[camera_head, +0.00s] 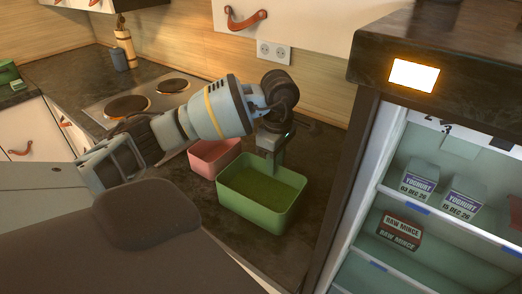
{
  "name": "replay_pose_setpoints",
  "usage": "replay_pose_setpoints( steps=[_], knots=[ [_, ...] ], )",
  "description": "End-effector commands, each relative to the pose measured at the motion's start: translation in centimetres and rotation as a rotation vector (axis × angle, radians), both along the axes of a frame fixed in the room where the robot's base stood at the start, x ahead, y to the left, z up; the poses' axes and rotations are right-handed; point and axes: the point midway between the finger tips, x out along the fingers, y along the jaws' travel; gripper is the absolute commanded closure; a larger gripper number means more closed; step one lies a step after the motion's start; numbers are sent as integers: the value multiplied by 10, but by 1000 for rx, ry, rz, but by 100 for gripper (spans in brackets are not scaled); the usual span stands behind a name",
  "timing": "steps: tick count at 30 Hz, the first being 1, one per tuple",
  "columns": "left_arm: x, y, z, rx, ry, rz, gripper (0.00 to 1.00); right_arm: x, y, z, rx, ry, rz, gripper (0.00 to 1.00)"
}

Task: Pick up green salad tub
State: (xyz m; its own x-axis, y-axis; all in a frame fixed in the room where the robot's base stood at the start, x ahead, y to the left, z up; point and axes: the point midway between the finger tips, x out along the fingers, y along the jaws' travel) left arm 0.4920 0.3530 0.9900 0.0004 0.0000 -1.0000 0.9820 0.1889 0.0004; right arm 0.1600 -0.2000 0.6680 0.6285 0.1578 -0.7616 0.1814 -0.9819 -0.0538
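A green open rectangular tub (250,208) stands on the dark counter. No label on it can be read, so I cannot confirm that it is the salad tub. My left gripper (278,165) points down at the tub's back wall, near the middle of that side. Its fingertips overlap the back rim in the picture. I cannot tell whether they touch it or whether the fingers are open or shut. My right gripper is not in view.
A pink open tub (208,157) stands just behind the green one, partly hidden by my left arm. A hob (150,98) lies farther back. The open fridge at right holds yoghurt cartons (418,178) and raw mince (398,231). Dark counter is bare in front.

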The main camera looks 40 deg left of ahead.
Motion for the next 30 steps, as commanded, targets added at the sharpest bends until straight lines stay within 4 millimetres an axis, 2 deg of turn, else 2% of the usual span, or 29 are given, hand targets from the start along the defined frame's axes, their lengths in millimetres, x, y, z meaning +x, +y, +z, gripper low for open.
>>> replay_pose_setpoints(
  steps=[5,9,18,25,30],
  knots=[
    [-7,-3,-23,0,0,-1,72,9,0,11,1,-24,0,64],
    [-6,-2,-40,1,1,1,72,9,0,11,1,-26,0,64],
    [-6,-3,-45,0,0,0,72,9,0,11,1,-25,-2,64],
    [-6,-3,-44,0,0,-1,100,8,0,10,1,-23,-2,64],
    [-6,-3,-44,0,0,-1,100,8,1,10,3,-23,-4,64]
  ],
)
